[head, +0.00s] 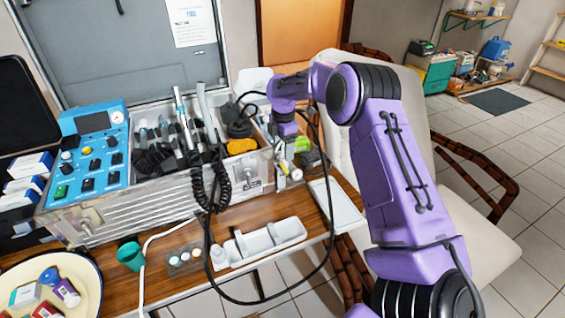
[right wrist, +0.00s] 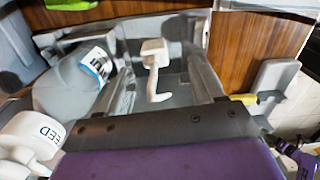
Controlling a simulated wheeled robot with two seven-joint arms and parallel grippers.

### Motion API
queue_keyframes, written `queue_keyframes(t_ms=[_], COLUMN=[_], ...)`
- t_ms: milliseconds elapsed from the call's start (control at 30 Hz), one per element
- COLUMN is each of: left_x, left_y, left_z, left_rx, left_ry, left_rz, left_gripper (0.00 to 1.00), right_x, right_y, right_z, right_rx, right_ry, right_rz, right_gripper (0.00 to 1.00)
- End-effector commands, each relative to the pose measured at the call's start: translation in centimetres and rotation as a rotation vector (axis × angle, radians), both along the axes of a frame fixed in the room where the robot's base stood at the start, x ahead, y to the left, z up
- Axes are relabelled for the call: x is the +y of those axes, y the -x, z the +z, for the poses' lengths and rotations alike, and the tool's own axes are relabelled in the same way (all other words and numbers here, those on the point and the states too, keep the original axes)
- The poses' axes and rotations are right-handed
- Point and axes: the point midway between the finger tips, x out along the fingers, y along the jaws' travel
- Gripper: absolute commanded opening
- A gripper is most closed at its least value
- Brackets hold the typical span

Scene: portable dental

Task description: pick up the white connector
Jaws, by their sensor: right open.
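A small white piece with a block-like head and a curved lower end (right wrist: 154,55), which looks like the white connector, lies in a grey recess in the right wrist view. My right gripper (head: 285,135) points down at the right end of the metal case in the head view. In the right wrist view its grey fingers stand apart on either side of the white piece, with nothing held between them. I cannot tell how far above it they are. In the head view I cannot make the connector out behind the gripper. My left gripper is not in view.
The open metal case (head: 150,205) holds a blue control unit (head: 95,150) and dental handpieces. White bottles (right wrist: 38,135) crowd the left of the wrist view. A black cable loops below my right arm.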

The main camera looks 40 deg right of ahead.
Motion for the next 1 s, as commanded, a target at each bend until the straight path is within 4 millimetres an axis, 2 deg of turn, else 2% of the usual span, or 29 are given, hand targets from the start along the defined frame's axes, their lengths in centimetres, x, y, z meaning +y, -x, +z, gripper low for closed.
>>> queue_keyframes(t_ms=[267, 533, 567, 700, 733, 1000], left_x=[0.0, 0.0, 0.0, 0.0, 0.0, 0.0], left_y=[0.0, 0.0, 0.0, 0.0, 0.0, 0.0], left_z=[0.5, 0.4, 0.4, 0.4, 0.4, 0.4], left_rx=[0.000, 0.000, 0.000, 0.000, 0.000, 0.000], left_ry=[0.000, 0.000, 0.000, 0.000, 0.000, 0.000], left_rz=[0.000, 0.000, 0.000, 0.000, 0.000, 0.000], left_gripper=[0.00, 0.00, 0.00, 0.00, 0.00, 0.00], right_x=[-0.1, -0.2, -0.2, -0.1, -0.1, -0.1], right_y=[-0.6, -0.6, -0.6, -0.6, -0.6, -0.6], right_z=[-4.6, -5.2, -5.2, -5.1, -5.1, -4.9], right_rx=[0.001, -0.002, -0.001, -0.001, -0.001, -0.002], right_ry=[0.000, 0.000, 0.000, 0.000, 0.000, 0.000], right_rz=[-0.003, -0.004, -0.004, -0.004, -0.004, -0.003], right_gripper=[0.67, 0.67, 0.60, 0.15, 0.12, 0.11])
